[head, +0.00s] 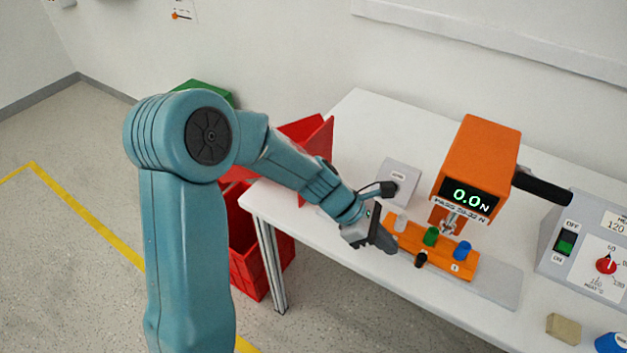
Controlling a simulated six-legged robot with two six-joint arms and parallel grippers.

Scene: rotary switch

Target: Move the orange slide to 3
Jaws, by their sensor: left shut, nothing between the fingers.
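The orange slide (464,265) lies on a long grey rail (498,287) on the white table. It carries a white, a green (431,236), a blue (462,250) and a black knob (421,259). A small round white mark sits near its right end; its digit is too small to read. My left gripper (388,243) is shut and empty at the left end of the slide. I cannot tell whether it touches the slide. The gripper and wrist hide part of the rail's left end. My right gripper is not in view.
An orange force gauge (483,160) reading 0.0 N with a black handle (542,187) overhangs the slide. A grey box with a green switch (565,242) and red dial (606,265) stands right. A tan block (563,329) lies in front. Red bins (243,255) stand left.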

